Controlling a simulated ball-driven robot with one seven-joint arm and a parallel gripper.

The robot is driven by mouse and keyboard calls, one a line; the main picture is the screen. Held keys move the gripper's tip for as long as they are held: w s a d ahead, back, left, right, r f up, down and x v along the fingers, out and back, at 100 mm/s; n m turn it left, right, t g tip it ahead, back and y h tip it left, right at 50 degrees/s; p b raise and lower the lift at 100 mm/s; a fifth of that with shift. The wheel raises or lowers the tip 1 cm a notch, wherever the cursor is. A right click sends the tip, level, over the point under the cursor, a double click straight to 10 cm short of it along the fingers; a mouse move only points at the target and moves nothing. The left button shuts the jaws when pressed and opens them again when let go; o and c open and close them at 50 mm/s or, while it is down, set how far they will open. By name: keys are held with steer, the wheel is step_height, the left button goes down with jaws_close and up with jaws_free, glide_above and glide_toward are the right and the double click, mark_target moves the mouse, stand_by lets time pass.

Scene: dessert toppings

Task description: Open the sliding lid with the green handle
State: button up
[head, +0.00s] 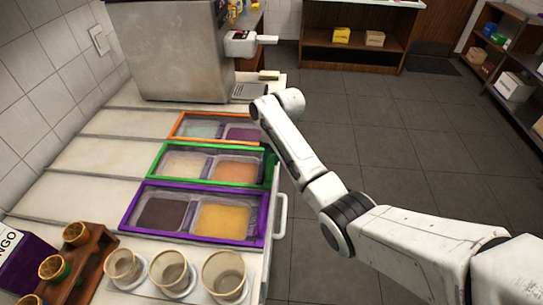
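The green-framed lid (169,147) is the middle of three framed lids set in the white counter. Its clear panel looks closed over a pale topping and an orange one. My arm reaches in from the lower right, with its wrist above the lid's right end. A dark shape beside the green frame's right edge looks like my gripper (268,163), partly hidden by my arm. Its fingers are not clear, and I cannot tell whether it touches the green handle, which I cannot make out.
An orange-framed lid (177,125) lies behind and a purple-framed lid (127,209) in front. Several cups, including a clear cup (225,275), stand at the front. A steel machine (175,55) stands at the back. Tiled floor (400,130) is open to the right.

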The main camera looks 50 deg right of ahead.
jaws_close()
stand_by(0.3)
